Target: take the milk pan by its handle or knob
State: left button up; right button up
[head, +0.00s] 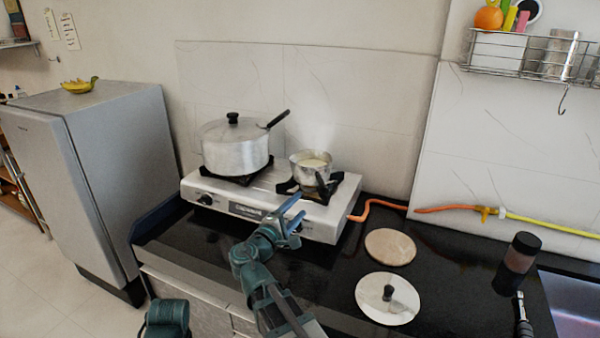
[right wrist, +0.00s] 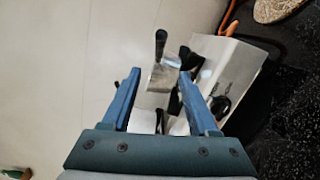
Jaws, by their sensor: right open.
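The milk pan (head: 312,166), a small silvery pan with pale liquid in it, stands on the right burner of the stove. Its handle (head: 321,182) points toward me. My right gripper (head: 294,215) is open and empty at the stove's front, below the pan in the head view and apart from it. In the right wrist view, a silvery vessel (right wrist: 165,77) with a dark part shows between and beyond the open fingers (right wrist: 162,100); it is partly cut off and I cannot tell surely that it is the milk pan. My left gripper is not in view.
A large lidded pot (head: 235,150) with a black handle stands on the stove's left burner. An orange hose (head: 372,205) runs right from the white stove (head: 275,210). A beige disc (head: 390,247), a knobbed lid (head: 400,303) and a dark jar (head: 520,252) are on the black counter.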

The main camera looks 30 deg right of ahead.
send_near(321, 181)
jog(key=w+d+f, duration=0.1)
jog(key=w+d, duration=0.2)
jog(key=shift+d, duration=0.4)
jog(key=x, duration=0.3)
jog(key=p+x, duration=0.1)
jog(key=x, duration=0.1)
jog(key=shift+s+d+r, duration=0.15)
jog(key=shift+d+r, duration=0.1)
jog(key=shift+c, duration=0.2)
grip_shut()
dwell(0.9)
